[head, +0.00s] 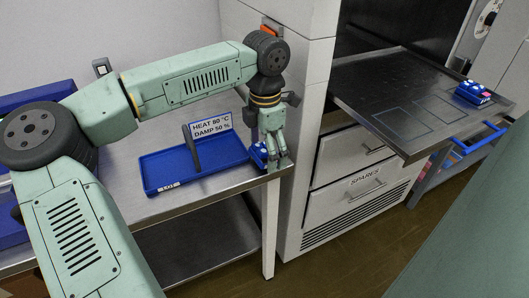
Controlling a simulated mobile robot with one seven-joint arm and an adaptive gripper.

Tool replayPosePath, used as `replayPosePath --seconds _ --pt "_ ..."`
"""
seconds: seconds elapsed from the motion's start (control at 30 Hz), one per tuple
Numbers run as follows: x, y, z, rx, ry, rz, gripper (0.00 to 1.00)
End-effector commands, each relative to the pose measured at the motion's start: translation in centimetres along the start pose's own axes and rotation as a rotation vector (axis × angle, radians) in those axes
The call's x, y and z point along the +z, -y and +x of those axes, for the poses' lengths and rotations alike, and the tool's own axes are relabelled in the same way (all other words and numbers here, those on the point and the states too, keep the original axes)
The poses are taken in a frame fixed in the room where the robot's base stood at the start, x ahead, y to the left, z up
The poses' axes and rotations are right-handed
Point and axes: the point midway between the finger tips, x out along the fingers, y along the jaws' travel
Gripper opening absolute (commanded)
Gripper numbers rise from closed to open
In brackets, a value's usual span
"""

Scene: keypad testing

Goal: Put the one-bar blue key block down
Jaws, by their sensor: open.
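My gripper (278,160) points down at the right front corner of the steel table, with its fingers apart. A small blue key block (259,154) with light marks on top is at the table corner, just left of the fingers and partly hidden by them. I cannot tell whether the fingers touch it, and its bars are too small to count. A second blue key block (472,92), with white keys and a reddish mark, sits on the dark pull-out shelf at the right. Its bars cannot be made out either.
A blue tray (160,178) with an upright divider and a sign reading HEAT 80 °C, DAMP 50 % (210,126) is on the steel table (212,198). The dark shelf (395,75) has outlined squares and free room. Drawers, one marked SPARES (365,178), are below.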

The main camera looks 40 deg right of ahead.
Motion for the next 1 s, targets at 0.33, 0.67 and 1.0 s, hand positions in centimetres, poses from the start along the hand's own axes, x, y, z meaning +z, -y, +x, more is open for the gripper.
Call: replayPosePath --seconds 0.33,0.67,1.0 --pt "0.0 0.01 -0.05 0.0 0.0 0.0 0.63" --pt "0.0 0.01 -0.06 0.0 0.0 0.0 0.41" --pt "0.0 0.01 -0.08 0.0 0.0 0.0 0.27"
